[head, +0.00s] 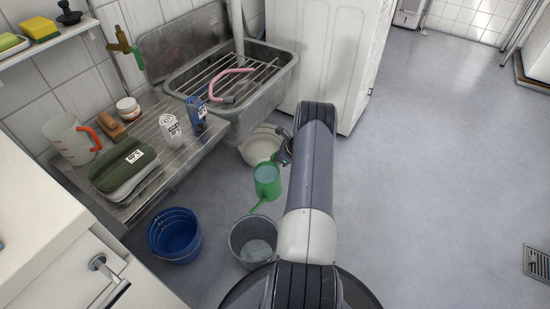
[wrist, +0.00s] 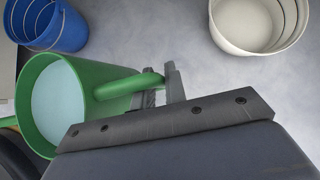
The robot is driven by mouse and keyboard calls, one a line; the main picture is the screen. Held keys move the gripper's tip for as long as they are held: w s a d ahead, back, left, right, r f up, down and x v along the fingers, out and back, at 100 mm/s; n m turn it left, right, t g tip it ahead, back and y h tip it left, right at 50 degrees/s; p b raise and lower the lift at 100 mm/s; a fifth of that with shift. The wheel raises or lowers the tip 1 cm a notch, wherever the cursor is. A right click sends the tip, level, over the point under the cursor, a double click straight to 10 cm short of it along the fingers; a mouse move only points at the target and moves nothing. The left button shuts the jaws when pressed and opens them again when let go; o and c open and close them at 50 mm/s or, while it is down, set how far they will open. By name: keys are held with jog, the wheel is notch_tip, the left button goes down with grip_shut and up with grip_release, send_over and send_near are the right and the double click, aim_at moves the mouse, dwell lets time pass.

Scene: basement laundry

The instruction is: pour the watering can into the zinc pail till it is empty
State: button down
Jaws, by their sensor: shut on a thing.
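The green watering can (head: 267,190) hangs by its handle from my gripper (head: 286,152), near the middle of the head view. Pale blue water shows inside its open top, and it looks about upright. Its thin spout points toward the zinc pail (head: 238,240), a grey pail on the floor just in front of it. In the wrist view the can (wrist: 97,78) is at the left, and my gripper (wrist: 160,90) is shut on its looped handle. My arm hides part of the gripper in the head view. No stream leaves the spout.
A blue bucket (head: 174,240) stands left of the zinc pail. A cream bucket (head: 261,147) stands behind the can. A metal sink (head: 245,117) and a slatted drainboard (head: 150,112) with several items are at the left. Floor at the right is clear.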

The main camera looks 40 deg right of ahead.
aim_at(273, 156)
jog(key=shift+w+d+r+n+t+h+p, duration=0.15)
jog(key=shift+r+t+h+p, duration=0.15)
jog(key=shift+r+p, duration=0.4)
jog(key=shift+r+n+t+h+p, duration=0.2)
jog(key=shift+r+h+p, duration=0.1)
jog(key=shift+r+p, duration=0.3)
jog(key=shift+s+a+r+t+h, duration=0.25)
jog(key=shift+r+t+h, duration=0.05)
jog(key=shift+r+h, duration=0.1)
jog(key=shift+s+a+r+n+t+h+b, duration=0.15)
jog(key=shift+a+r+n+t+h+b, duration=0.25)
jog(key=shift+b, duration=0.45)
jog(key=shift+r, duration=0.15)
jog(key=shift+s+a+r+n+t+h+b, duration=0.2)
jog(key=shift+r+b, duration=0.1)
jog(key=shift+b, duration=0.65)
jog(key=shift+s+a+r+n+t+h+b, duration=0.1)
jog(key=shift+r+h+b, duration=0.15)
jog(key=shift+b, duration=0.7)
jog(key=shift+s+a+r+n+t+h+b, duration=0.3)
jog(key=shift+s+a+r+b, duration=0.3)
jog(key=shift+b, duration=1.65)
jog(key=shift+s+a+r+n+t+h+b, duration=0.15)
jog(key=shift+s+a+r+t+h+b, duration=0.4)
jog(key=shift+b, duration=1.7)
